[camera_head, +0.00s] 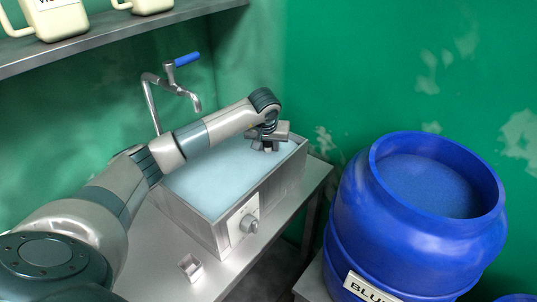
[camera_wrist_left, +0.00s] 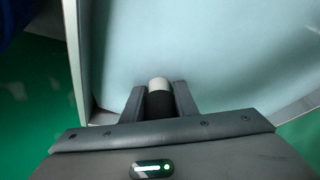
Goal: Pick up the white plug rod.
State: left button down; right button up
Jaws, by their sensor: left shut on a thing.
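The white plug rod (camera_wrist_left: 158,85) shows in the left wrist view between the two fingers of my left gripper (camera_wrist_left: 159,101). Its pale round top stands out above a dark lower part. The gripper is shut on it. In the head view my left gripper (camera_head: 268,146) is over the far right corner of the metal basin (camera_head: 282,182), and a small light piece of the rod (camera_head: 267,150) shows below the fingers. The rod's lower end is not clearly visible. My right gripper is not in view.
A blue drum (camera_head: 350,215) stands at right. A shelf (camera_head: 115,40) with cream jugs is above left. A small metal holder (camera_head: 190,267) is on the counter.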

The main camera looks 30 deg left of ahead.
pick_arm(q)
notch_tip(320, 180, up, 8)
jog(key=b, duration=0.3)
jog(key=shift+f, duration=0.1)
jog(key=shift+r, duration=0.55)
jog(key=shift+r, duration=0.15)
